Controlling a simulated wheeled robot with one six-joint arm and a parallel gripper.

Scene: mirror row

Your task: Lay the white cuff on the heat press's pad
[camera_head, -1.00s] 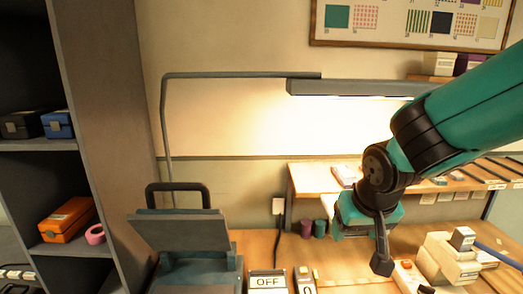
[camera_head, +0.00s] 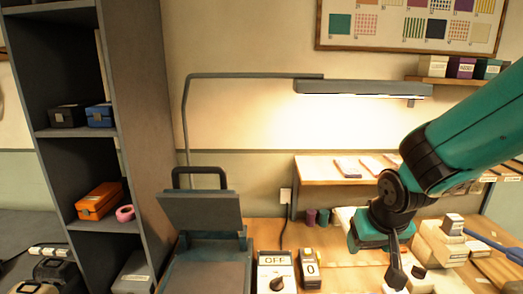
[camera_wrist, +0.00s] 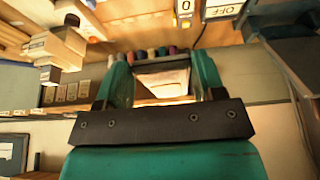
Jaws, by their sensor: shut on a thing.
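My gripper (camera_wrist: 162,68) shows in the wrist view as two teal fingers with the white cuff (camera_wrist: 163,83) between them. The cuff looks like a pale, flat-edged piece. In the head view my gripper (camera_head: 368,232) is over the right side of the bench, and its fingertips are hidden. A pale edge beside it may be the cuff. The heat press (camera_head: 200,212) stands to the left, apart from my gripper, with its upper plate tilted up. Its lower pad (camera_head: 207,276) is partly cut off by the picture's bottom edge.
A switch box marked OFF (camera_head: 275,262) and a box marked 0 (camera_head: 311,269) stand right of the press. Pale boxes (camera_head: 440,243) are right of my gripper. A lamp (camera_head: 362,89) hangs above the bench. A tall grey shelf (camera_head: 140,150) is at the left.

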